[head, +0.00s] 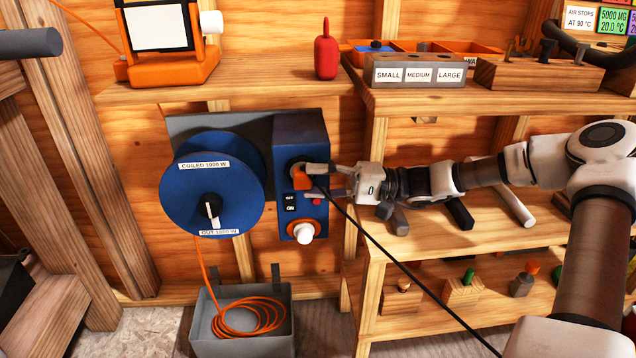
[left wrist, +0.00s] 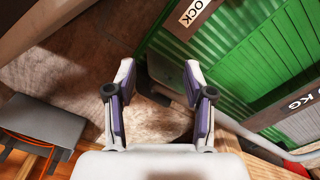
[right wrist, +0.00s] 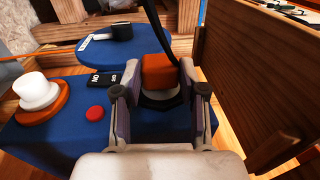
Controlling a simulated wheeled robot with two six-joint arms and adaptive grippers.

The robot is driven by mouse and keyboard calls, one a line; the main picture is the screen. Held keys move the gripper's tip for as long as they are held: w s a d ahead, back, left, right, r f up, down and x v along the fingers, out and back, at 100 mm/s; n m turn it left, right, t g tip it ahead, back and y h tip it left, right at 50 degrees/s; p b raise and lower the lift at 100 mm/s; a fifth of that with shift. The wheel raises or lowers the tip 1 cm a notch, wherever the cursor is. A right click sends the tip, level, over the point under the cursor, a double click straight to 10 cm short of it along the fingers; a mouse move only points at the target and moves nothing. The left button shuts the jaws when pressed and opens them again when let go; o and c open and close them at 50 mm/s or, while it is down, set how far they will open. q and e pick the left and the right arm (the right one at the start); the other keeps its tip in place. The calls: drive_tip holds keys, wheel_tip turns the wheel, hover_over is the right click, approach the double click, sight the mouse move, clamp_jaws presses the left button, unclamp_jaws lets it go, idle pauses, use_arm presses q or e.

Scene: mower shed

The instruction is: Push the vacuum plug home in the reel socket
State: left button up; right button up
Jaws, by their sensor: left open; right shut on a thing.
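The orange plug (head: 301,180) with its black cable (head: 392,258) is at the dark round socket (head: 293,166) on the front of the blue reel box (head: 302,135). My right gripper (head: 316,181) is shut on the plug. In the right wrist view the orange plug (right wrist: 158,73) shows between the fingers (right wrist: 158,92), over the dark socket ring (right wrist: 164,102). I cannot tell how deep the plug sits. My left gripper (left wrist: 158,88) is open and empty over the floor, away from the reel; it is outside the head view.
The blue cable drum (head: 185,195) stands left of the box. An ON switch (head: 290,208), a red button (head: 317,201) and a white knob (head: 303,232) are below the socket. A grey bin (head: 243,340) holds orange cord underneath. Wooden shelves (head: 440,245) stand right.

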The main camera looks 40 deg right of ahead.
use_arm(q)
drive_tip(key=shift+f+b, duration=0.5)
drive_tip(key=shift+f, duration=0.1)
use_arm(e)
drive_tip(key=shift+w+d, duration=0.15)
drive_tip(key=shift+w, duration=0.15)
drive_tip(key=o, duration=1.1)
drive_tip(key=shift+o, duration=0.2)
use_arm(q)
drive_tip(key=shift+r, duration=0.1)
